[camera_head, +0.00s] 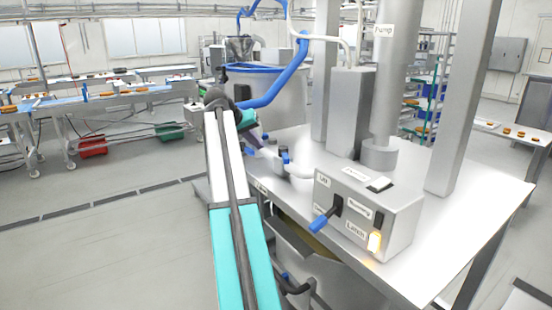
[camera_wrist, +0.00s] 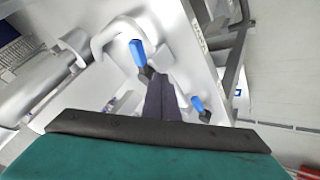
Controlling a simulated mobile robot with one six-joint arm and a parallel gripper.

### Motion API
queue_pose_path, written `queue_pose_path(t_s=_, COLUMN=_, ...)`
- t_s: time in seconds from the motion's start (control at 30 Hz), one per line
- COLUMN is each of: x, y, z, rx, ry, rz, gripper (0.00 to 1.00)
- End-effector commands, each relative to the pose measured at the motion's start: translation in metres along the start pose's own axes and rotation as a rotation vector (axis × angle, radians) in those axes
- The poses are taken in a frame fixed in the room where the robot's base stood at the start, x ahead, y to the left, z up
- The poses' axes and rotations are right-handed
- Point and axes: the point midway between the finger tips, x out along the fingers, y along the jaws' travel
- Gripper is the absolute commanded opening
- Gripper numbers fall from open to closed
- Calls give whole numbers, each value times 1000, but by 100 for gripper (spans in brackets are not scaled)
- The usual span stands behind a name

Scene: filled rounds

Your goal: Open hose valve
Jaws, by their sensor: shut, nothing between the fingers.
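A small blue valve handle (camera_head: 286,158) stands on a white pipe fitting on the steel table in the head view. In the wrist view a blue handle (camera_wrist: 138,54) sits by a curved white pipe, just beyond my fingertips and slightly left. A second blue handle (camera_wrist: 197,103) lies lower right of my fingers. I cannot tell which of them is the hose valve. My gripper (camera_wrist: 160,80) is shut and empty, its dark fingers together close to the first handle; contact cannot be told. In the head view my arm hides part of the fittings.
A control box (camera_head: 365,215) with a blue lever (camera_head: 323,220) and a lit switch stands on the steel table (camera_head: 460,215). A blue hose (camera_head: 285,80) curves past a large steel vat (camera_head: 275,95). Steel columns rise behind the box.

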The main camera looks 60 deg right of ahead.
Motion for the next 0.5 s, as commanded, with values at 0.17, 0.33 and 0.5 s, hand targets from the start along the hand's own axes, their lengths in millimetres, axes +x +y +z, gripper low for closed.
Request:
queue_pose_path(t_s=0.17, x=-26, y=0, z=0, rx=-45, ry=-74, rz=-22, gripper=0)
queue_pose_path(t_s=0.33, x=-33, y=0, z=3, rx=-57, ry=-95, rz=-29, gripper=0)
queue_pose_path(t_s=0.5, x=-33, y=0, z=3, rx=-57, ry=-94, rz=-28, gripper=0)
